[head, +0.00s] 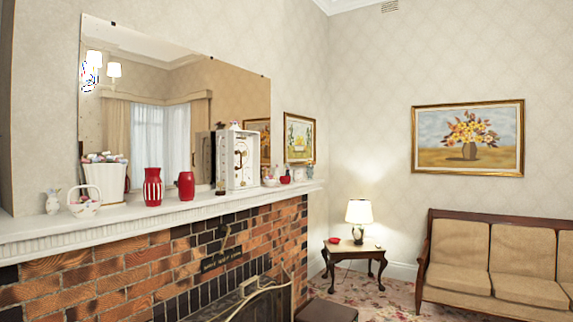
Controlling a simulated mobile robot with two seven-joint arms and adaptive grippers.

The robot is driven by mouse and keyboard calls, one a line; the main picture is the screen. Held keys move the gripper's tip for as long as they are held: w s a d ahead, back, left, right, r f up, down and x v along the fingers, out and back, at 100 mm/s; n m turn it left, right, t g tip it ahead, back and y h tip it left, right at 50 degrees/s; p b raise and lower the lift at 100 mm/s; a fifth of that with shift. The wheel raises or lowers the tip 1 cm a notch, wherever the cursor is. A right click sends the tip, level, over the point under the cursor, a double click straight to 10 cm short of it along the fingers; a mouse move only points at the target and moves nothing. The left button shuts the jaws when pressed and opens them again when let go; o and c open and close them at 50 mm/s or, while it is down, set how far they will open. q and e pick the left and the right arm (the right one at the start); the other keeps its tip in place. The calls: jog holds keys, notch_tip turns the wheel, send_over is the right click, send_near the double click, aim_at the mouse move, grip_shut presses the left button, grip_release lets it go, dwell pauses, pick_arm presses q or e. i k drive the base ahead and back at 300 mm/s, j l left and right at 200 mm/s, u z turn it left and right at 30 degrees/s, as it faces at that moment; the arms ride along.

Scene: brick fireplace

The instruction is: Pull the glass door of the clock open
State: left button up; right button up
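The clock (238,160) is a white upright box on the mantel, right of the middle of the shelf. Small dark and reddish details show on its front and inside its frame. I cannot make out the edge of its glass door or tell whether the door is open or shut. Neither of my grippers is in view.
The white mantel shelf (120,217) runs above a brick fireplace (85,269). Two red vases (153,187) (186,186), a white planter (106,178) and a basket (84,206) stand left of the clock. A large mirror (190,100) is behind. A lamp table (354,251) stands beyond.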

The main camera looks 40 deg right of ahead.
aim_at(232, 152)
jog(key=z, duration=1.2)
jog(key=i+l, duration=0.4)
jog(key=i, duration=0.2)
jog(key=i+l, duration=0.4)
jog(key=i, duration=0.2)
